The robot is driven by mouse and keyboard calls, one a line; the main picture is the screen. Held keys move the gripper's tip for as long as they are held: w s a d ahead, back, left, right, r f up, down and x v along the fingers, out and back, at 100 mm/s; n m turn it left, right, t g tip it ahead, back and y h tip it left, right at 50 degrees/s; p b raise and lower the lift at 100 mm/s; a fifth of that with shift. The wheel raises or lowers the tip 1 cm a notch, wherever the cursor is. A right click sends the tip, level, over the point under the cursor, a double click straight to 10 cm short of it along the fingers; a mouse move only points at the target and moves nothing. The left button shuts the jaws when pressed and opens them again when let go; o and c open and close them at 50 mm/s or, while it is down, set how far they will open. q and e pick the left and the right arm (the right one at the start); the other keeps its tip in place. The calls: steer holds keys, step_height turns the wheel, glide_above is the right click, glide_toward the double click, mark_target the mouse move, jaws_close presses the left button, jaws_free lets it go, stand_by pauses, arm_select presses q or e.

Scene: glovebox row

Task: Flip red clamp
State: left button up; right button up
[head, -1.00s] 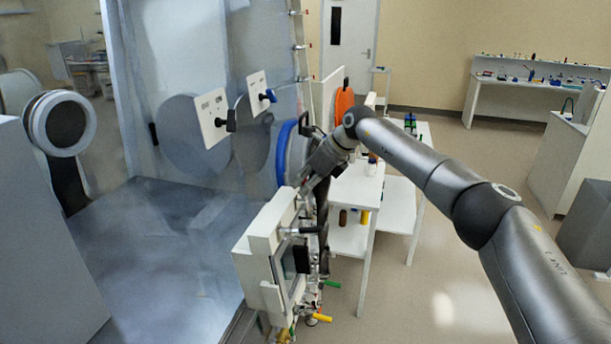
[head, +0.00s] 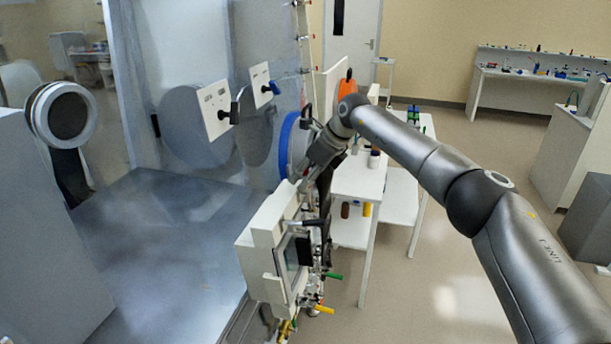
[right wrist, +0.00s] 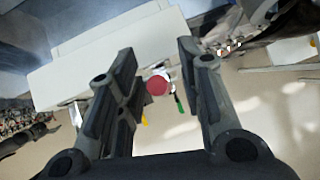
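A round red piece (right wrist: 157,86), which looks like the red clamp's end, shows between my fingers in the right wrist view, beyond the fingertips. Beside it are a green lever (right wrist: 179,104) and a yellow one (right wrist: 145,119). In the head view I cannot make out the red piece clearly; the green lever (head: 334,276) and yellow lever (head: 323,310) stick out low on the white box's right side. My right gripper (head: 303,184) is above the box's far end, partly hidden by its wrist. The right wrist view shows this gripper (right wrist: 157,56) open and empty. My left gripper is not in view.
The white box (head: 262,225) with a black handle stands out from the glovebox front. A blue ring (head: 286,142) and an orange disc (head: 347,90) are behind it. A white table (head: 357,180) with bottles stands to the right.

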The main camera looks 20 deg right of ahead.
steer(key=v, duration=1.2)
stand_by(0.6)
